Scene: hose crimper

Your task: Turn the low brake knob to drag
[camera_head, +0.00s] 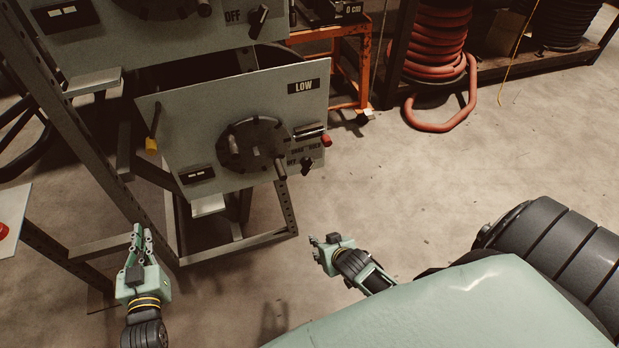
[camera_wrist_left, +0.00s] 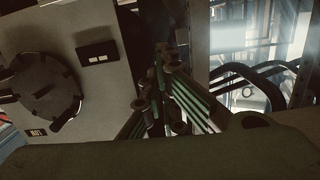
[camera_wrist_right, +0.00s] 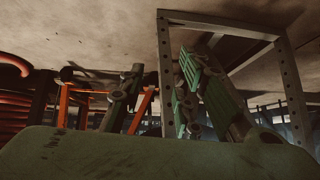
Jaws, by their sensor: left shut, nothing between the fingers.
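The LOW panel (camera_head: 185,125) is a tilted grey plate in the head view. Its small black brake knob (camera_head: 307,166) sits at the lower right of the panel, beside small lettering with OFF to its left. The rest of the lettering is too small to read surely. My left gripper (camera_head: 142,232) is shut and empty, low and left of the panel, well away from the knob. In the left wrist view its fingers (camera_wrist_left: 165,95) are together. My right gripper (camera_head: 314,240) is below the knob, apart from it. Its fingers (camera_wrist_right: 160,92) stand apart with nothing between them.
A large round dial (camera_head: 252,146) and a red-ended lever (camera_head: 326,139) are on the panel near the knob. Another panel (camera_head: 150,35) with its own OFF knob (camera_head: 258,21) is above. A metal frame (camera_head: 95,165) stands left. Floor to the right is clear up to the red hose (camera_head: 434,45).

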